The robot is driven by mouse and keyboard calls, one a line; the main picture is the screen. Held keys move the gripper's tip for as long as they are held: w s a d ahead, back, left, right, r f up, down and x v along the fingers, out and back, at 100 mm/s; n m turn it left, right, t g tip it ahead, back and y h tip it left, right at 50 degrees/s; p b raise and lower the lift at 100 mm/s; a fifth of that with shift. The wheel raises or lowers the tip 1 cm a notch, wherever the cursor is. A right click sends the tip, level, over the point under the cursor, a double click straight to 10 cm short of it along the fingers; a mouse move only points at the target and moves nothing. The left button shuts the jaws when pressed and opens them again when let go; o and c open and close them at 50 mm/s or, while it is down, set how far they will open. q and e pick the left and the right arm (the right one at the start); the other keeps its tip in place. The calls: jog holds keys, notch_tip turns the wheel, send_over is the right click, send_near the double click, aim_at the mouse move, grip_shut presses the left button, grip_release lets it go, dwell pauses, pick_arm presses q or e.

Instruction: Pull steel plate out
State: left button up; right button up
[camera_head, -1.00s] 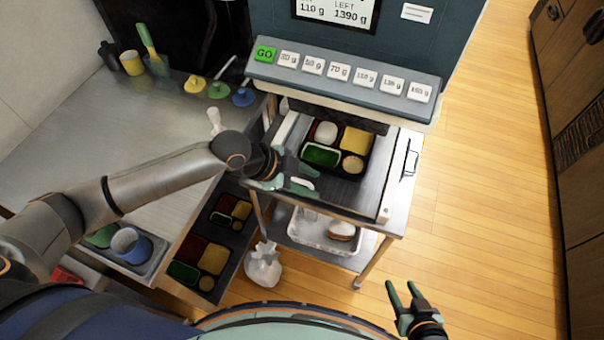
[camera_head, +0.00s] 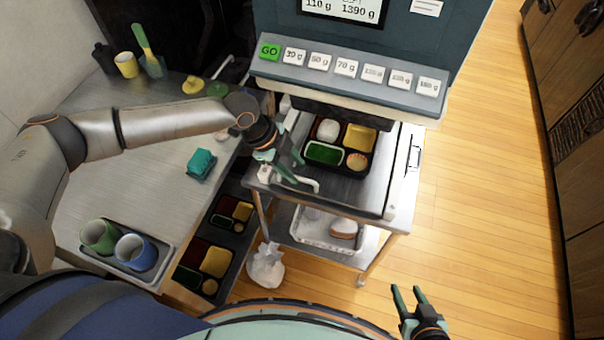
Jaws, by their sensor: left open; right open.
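The steel plate (camera_head: 345,193) lies on top of the cart under the machine. A black bento tray (camera_head: 340,148) with white, yellow, green and tan compartments sits on its back part. A white handle (camera_head: 312,184) shows at the plate's front left. My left gripper (camera_head: 296,170) is open at the plate's front left corner, close to this handle; whether it touches cannot be told. My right gripper (camera_head: 406,298) is open and empty above the floor at the lower right.
The machine's button panel (camera_head: 345,72) overhangs the cart. A white bin (camera_head: 318,226) sits on the lower shelf, and a white bag (camera_head: 265,268) stands beside the cart. More bento trays (camera_head: 190,277) lie left. The wooden floor (camera_head: 480,200) at right is clear.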

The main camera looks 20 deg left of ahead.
aim_at(306, 180)
pick_arm(q)
jog(key=shift+x, duration=2.4)
grip_shut()
